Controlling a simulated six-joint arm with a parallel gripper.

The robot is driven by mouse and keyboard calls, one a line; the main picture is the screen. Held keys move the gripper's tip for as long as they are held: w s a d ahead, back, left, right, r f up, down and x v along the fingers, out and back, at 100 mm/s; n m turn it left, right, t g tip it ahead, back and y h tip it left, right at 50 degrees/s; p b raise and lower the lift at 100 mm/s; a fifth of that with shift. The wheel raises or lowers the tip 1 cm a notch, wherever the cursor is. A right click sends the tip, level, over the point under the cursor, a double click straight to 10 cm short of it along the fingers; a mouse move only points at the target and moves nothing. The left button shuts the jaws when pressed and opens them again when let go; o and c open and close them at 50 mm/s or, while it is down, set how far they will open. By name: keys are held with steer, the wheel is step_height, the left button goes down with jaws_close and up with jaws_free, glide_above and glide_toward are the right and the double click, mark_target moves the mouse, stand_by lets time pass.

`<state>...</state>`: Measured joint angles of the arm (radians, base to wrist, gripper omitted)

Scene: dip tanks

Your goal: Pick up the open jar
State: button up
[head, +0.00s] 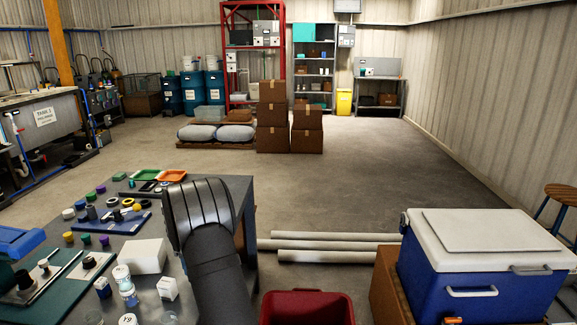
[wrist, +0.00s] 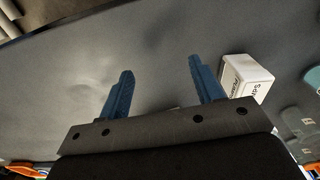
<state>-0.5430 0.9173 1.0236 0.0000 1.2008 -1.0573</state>
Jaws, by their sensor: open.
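My gripper (wrist: 165,88) shows in the wrist view with its two blue fingers spread apart and nothing clearly held between them. It is over the grey tabletop (wrist: 150,45). I cannot single out the open jar with certainty. In the head view, two clear, glass-like vessels stand at the table's near edge, one at the left (head: 92,318) and one at the right (head: 168,318), both partly cut off by the frame. A faint pale patch lies on the tabletop left of the fingers in the wrist view; I cannot tell what it is. My gripper's fingers are hidden in the head view.
A white box with printed lettering (wrist: 246,77) stands just right of the right finger. The head view shows small bottles (head: 128,293), a white box (head: 144,256), coloured caps and trays (head: 172,175) crowding the table. A red bin (head: 306,308) and blue cooler (head: 480,260) stand right.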

steer(key=s+d+r+m, duration=0.1)
steer(key=s+r+m, duration=0.1)
steer(key=s+r, duration=0.75)
steer(key=s+d+r+m, duration=0.1)
steer(key=s+r, duration=0.5)
steer(key=s, duration=0.6)
steer(key=f, duration=1.1)
steer(key=shift+s+a+f, duration=0.2)
steer(key=shift+f, duration=0.2)
steer(key=shift+d+f, duration=0.2)
steer(key=shift+f, duration=2.45)
steer(key=c, duration=1.1)
